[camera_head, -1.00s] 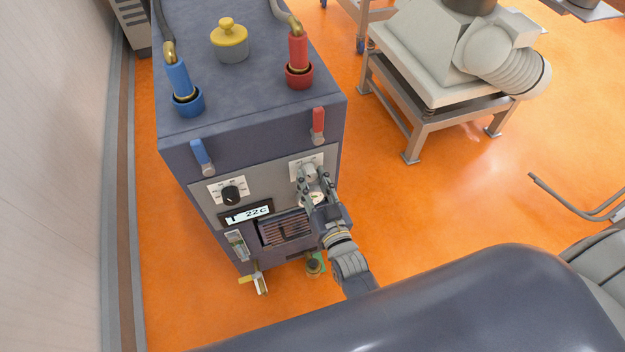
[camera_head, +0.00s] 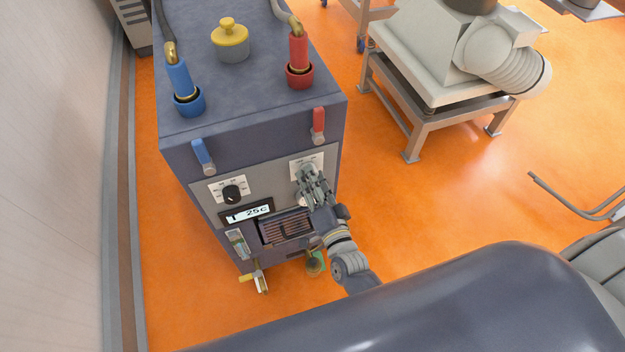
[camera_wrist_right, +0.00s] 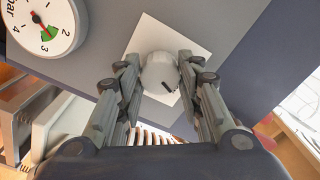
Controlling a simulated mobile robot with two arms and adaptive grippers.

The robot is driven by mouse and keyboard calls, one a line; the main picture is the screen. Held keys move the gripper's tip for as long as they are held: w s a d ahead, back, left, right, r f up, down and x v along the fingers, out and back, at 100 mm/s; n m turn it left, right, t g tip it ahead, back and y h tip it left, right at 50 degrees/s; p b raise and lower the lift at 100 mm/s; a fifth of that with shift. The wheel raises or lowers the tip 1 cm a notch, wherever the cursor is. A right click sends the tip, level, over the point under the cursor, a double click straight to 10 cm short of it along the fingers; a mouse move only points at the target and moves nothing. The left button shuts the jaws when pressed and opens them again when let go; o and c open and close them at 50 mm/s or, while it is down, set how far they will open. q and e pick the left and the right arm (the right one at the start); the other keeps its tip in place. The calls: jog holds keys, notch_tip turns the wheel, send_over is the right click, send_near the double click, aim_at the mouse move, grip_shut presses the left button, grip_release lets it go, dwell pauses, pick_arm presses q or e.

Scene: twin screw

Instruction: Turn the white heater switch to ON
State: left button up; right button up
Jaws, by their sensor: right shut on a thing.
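The white heater switch (camera_wrist_right: 160,73) is a round knob on a white label plate (camera_wrist_right: 190,45) on the heater's front panel. In the right wrist view a dark mark shows on the knob's lower right. My right gripper (camera_wrist_right: 158,85) has a finger on each side of the knob and is shut on it. In the head view my right gripper (camera_head: 310,178) covers the knob, and only part of the white plate (camera_head: 306,162) shows above the fingers. The ON and OFF lettering is too small to read. My left gripper is not in view.
The heater unit (camera_head: 255,110) has a black knob (camera_head: 231,194) and a display (camera_head: 247,213) reading about 25c. A blue lever (camera_head: 202,156) and a red lever (camera_head: 319,125) sit above. A pressure gauge (camera_wrist_right: 45,25) is beside the switch.

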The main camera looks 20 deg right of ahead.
jog(key=shift+m, duration=0.6)
jog(key=o, duration=1.1)
jog(key=shift+c, duration=0.2)
jog(key=s, duration=1.2)
jog(key=shift+d, duration=0.2)
